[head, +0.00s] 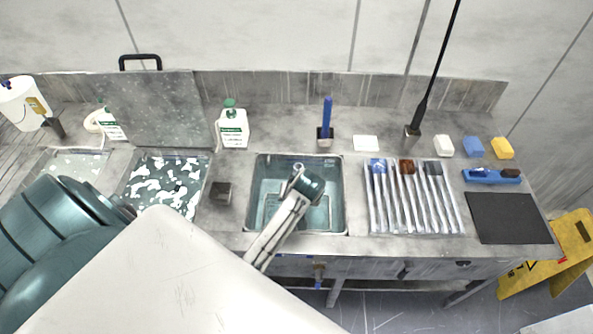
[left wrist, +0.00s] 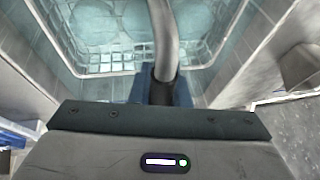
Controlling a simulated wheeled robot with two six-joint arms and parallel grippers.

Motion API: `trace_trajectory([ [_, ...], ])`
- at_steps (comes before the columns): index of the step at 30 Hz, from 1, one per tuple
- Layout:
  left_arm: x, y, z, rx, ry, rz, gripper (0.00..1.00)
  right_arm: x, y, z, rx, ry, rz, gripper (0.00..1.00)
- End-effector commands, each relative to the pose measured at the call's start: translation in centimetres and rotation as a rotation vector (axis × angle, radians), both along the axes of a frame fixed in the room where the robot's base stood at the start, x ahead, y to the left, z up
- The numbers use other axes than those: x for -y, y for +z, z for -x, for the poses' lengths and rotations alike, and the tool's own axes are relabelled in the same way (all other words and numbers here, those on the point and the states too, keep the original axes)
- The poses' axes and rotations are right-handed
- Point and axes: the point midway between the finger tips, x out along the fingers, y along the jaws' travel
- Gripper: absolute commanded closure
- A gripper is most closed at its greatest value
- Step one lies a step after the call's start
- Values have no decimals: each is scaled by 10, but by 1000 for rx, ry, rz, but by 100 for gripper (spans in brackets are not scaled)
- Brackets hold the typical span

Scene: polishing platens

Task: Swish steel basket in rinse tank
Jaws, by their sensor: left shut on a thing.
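The rinse tank (head: 345,205) is a square steel basin sunk in the bench, with teal water inside. My left arm reaches over it, and its wrist hides part of the basin in the head view. In the left wrist view, my left gripper (left wrist: 160,84) is shut on the grey curved handle (left wrist: 163,40) of the steel basket (left wrist: 97,69). The wire basket hangs within the tank walls, with round shapes showing in it through teal water. In the head view the basket and left fingers are hard to make out. My right gripper is in neither view.
A foam-covered basin (head: 140,207) lies left of the tank, with a small dark block (head: 220,192) between. A white bottle (head: 233,128) and a blue-handled tool (head: 327,115) stand behind.

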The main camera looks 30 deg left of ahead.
Motion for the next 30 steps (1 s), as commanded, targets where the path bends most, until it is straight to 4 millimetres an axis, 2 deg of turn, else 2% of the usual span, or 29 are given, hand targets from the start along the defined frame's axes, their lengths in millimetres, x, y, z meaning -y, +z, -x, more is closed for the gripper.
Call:
trace_trajectory([
  [30, 0, 94, -1, 6, 0, 0, 100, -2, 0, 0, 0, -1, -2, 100],
])
